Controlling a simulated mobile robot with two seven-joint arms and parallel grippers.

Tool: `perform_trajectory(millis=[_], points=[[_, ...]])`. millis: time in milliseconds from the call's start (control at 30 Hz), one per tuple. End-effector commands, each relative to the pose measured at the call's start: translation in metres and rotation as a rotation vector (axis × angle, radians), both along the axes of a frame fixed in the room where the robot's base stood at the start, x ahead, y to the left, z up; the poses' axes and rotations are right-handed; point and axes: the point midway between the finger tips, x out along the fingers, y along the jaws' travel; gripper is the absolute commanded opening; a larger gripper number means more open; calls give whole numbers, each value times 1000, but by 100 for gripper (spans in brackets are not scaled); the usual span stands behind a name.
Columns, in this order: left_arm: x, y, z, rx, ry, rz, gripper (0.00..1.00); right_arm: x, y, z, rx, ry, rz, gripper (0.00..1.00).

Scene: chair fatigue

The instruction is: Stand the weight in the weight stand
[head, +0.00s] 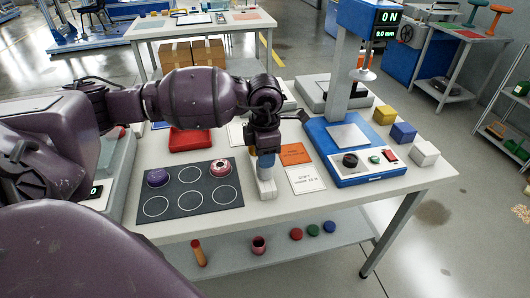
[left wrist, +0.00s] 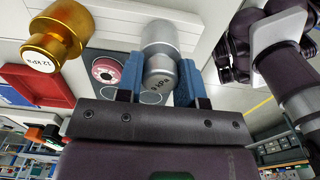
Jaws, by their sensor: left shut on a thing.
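My left gripper (head: 266,160) points down over the table, right of the dark mat. In the left wrist view its blue fingers (left wrist: 160,85) are shut on the narrower end of a silver weight (left wrist: 162,42), which has a printed label. The weight's lower part (head: 266,174) shows below the fingers in the head view. A pale block (head: 268,191), perhaps the weight stand, is directly under it; I cannot tell whether they touch. A gold weight (left wrist: 55,40) labelled 12 kPa stands beside the silver one. My right gripper is not in view.
The dark mat (head: 190,203) has printed circles, with a purple puck (head: 158,178) and a pink ring-like puck (head: 220,168). A red tray (head: 190,140) lies behind. A blue test machine (head: 355,178), an orange card (head: 294,154) and coloured cubes (head: 403,132) are to the right.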

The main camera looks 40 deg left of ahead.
Motion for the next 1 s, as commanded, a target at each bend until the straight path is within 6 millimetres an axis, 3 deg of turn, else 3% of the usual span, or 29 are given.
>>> perform_trajectory(millis=[400, 433, 600, 1000], points=[[0, 0, -7, 0, -1, 0, 14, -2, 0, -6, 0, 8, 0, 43], [0, 0, -7, 0, -1, 0, 38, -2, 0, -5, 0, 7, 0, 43], [0, 0, -7, 0, -1, 0, 64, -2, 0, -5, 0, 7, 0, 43], [0, 0, -8, 0, 1, 0, 64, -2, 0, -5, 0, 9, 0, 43]])
